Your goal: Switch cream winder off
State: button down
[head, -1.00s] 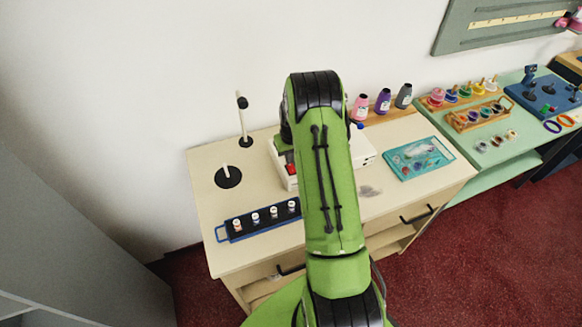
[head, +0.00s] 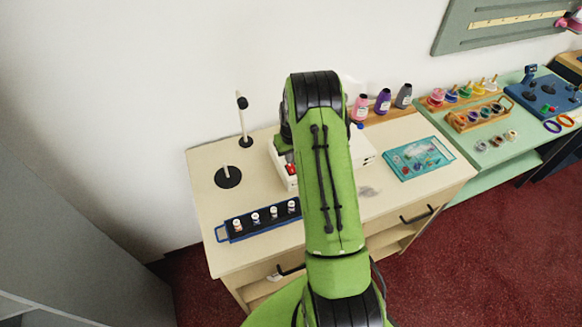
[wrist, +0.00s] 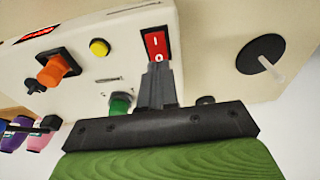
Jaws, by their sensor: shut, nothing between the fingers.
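The cream winder (head: 363,152) is a pale box on the counter, largely hidden behind my arm in the head view. In the wrist view its panel (wrist: 205,50) fills much of the picture. A red rocker switch (wrist: 155,43) marked I and O sits on the panel; it also shows as a small red patch in the head view (head: 291,169). My gripper (wrist: 158,70) is shut and empty, its fingertips at the O end of the switch and overlapping its edge. I cannot tell whether they press it or how the rocker is tilted.
Near the switch are an orange knob (wrist: 52,71), a yellow button (wrist: 99,47) and a green knob (wrist: 119,104). A black disc with a peg (head: 228,177) and a blue spool rack (head: 262,220) stand left of the winder. A teal case (head: 418,158) lies right.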

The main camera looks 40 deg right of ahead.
jog(key=shift+f+b, duration=0.8)
jog(key=shift+f, duration=0.05)
dwell(0.5)
jog(key=shift+s, duration=0.1)
jog(key=shift+r+p, duration=1.9)
jog(key=shift+r, duration=1.65)
